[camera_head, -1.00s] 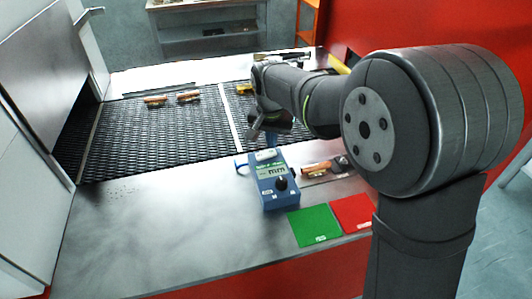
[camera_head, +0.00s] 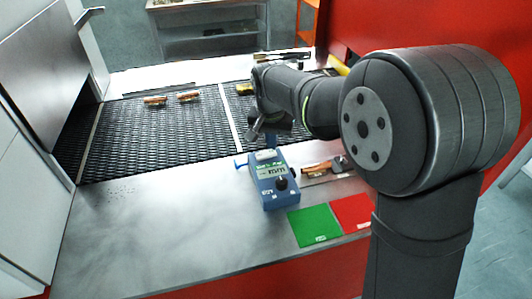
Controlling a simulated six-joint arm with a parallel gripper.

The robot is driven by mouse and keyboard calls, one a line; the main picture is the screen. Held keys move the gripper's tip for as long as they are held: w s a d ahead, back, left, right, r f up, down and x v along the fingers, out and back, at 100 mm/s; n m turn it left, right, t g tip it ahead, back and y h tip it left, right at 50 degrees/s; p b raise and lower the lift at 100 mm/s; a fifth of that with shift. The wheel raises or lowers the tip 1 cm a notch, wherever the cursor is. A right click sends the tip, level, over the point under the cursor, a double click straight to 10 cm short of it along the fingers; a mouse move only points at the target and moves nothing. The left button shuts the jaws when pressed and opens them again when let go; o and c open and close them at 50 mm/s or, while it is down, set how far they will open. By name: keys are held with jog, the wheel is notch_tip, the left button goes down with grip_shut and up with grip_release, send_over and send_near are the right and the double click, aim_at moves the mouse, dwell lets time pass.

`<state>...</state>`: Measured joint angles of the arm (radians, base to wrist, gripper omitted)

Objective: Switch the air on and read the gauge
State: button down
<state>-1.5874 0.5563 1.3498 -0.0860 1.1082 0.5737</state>
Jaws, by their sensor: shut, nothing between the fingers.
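A blue gauge box (camera_head: 268,194) stands on the steel ledge in front of the belt. It has a small display (camera_head: 271,172) with marks too small to read surely, and a dark round knob (camera_head: 281,183) below it. A small blue T-shaped part (camera_head: 240,163) sits at its left side. My gripper (camera_head: 266,147) is shut and empty, at the far top end of the gauge box. The fingertips are small and partly hidden by my arm; I cannot tell whether they touch the box. I cannot make out a separate air switch.
Copper-coloured pieces (camera_head: 188,97) lie on the dark mesh belt (camera_head: 150,130). Another copper piece (camera_head: 316,169) lies on a plate right of the gauge. A green pad (camera_head: 314,225) and a red pad (camera_head: 353,212) lie in front. The ledge at left is bare.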

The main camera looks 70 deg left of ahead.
aim_at(272, 152)
jog(key=shift+f, duration=0.7)
jog(key=shift+r, duration=3.55)
notch_tip(272, 152, down, 7)
jog(key=shift+r, duration=0.15)
